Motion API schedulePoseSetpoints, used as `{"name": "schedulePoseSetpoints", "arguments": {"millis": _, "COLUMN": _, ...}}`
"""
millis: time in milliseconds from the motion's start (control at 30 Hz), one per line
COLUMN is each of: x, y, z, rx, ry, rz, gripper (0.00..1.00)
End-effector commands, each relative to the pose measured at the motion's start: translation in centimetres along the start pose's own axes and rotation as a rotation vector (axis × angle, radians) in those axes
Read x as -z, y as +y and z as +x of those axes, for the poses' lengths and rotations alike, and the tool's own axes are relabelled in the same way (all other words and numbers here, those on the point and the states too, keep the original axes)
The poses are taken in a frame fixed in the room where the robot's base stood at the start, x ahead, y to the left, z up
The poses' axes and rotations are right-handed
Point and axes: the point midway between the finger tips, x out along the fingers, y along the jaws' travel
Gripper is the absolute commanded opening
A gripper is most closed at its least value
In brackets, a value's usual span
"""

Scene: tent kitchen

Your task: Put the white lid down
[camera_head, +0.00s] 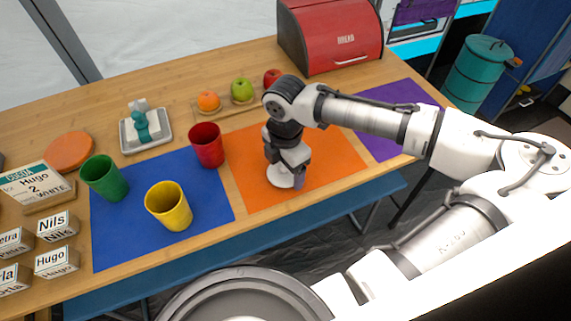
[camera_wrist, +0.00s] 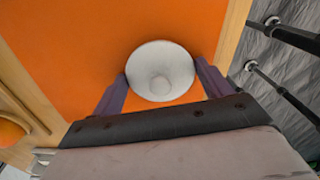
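The white lid (camera_wrist: 148,60) is round with a small raised knob in its middle. In the head view the lid (camera_head: 279,177) is low over the front middle of the orange mat (camera_head: 330,160); I cannot tell whether it touches the mat. My gripper (camera_head: 290,173) is above it, pointing down. In the wrist view the two purple fingers of my gripper (camera_wrist: 161,68) are wide apart, one at each side of the lid's rim, and appear to touch it. The knob lies between them. The contact under the rim is hidden.
Red cup (camera_head: 206,146), yellow cup (camera_head: 168,207) and green cup (camera_head: 104,178) stand to the left on or beside the blue mat (camera_head: 125,240). Fruit including an orange (camera_head: 208,100) stands behind. A red bread box (camera_head: 332,38) is at the back. The purple mat (camera_head: 393,148) looks bare.

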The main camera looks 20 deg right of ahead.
Motion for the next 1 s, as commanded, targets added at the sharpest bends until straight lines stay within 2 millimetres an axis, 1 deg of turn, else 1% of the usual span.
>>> {"name": "schedulePoseSetpoints", "arguments": {"millis": 33, "x": 0.0, "y": 0.0, "z": 0.0, "rx": 0.0, "ry": 0.0, "rz": 0.0, "gripper": 0.85}}
{"name": "schedulePoseSetpoints", "arguments": {"millis": 100, "x": 0.0, "y": 0.0, "z": 0.0, "rx": 0.0, "ry": 0.0, "rz": 0.0, "gripper": 0.94}}
{"name": "schedulePoseSetpoints", "arguments": {"millis": 133, "x": 0.0, "y": 0.0, "z": 0.0, "rx": 0.0, "ry": 0.0, "rz": 0.0, "gripper": 0.95}}
{"name": "schedulePoseSetpoints", "arguments": {"millis": 400, "x": 0.0, "y": 0.0, "z": -0.1, "rx": 0.0, "ry": -0.001, "rz": 0.0, "gripper": 0.95}}
{"name": "schedulePoseSetpoints", "arguments": {"millis": 533, "x": 0.0, "y": 0.0, "z": -1.0, "rx": -0.001, "ry": 0.0, "rz": 0.001, "gripper": 0.95}}
{"name": "schedulePoseSetpoints", "arguments": {"millis": 667, "x": 0.0, "y": 0.1, "z": -3.4, "rx": -0.003, "ry": 0.0, "rz": 0.001, "gripper": 0.95}}
{"name": "schedulePoseSetpoints", "arguments": {"millis": 900, "x": 0.0, "y": 0.1, "z": -8.7, "rx": -0.003, "ry": 0.0, "rz": 0.001, "gripper": 0.95}}
{"name": "schedulePoseSetpoints", "arguments": {"millis": 1000, "x": 0.0, "y": 0.1, "z": -10.4, "rx": -0.003, "ry": 0.0, "rz": 0.0, "gripper": 0.95}}
